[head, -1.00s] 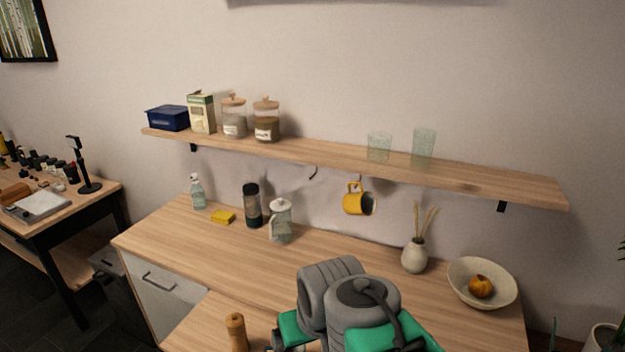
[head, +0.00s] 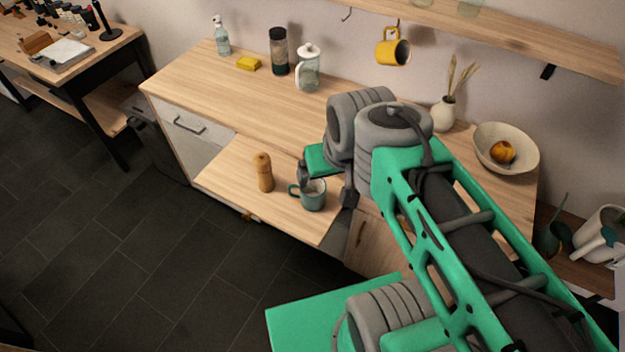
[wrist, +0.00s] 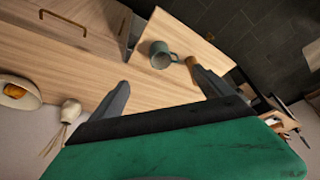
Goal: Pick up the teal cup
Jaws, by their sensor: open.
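The teal cup (head: 312,195) stands upright on the lower pull-out board (head: 238,189), its handle toward the left in the head view. In the wrist view the cup (wrist: 161,54) shows beyond and between the fingertips, with its handle pointing right. My gripper (wrist: 166,84) is open and empty, its two dark fingers spread apart. In the head view my gripper (head: 325,182) is by the cup, partly hidden by my arm. I cannot tell from these views how far the fingers are from the cup.
A wooden pepper mill (head: 264,172) stands on the board just left of the cup. A yellow mug (head: 392,52) hangs under the shelf. A glass jug (head: 308,68), a dark jar (head: 278,52), a vase (head: 443,114) and a bowl (head: 488,160) stand on the counter.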

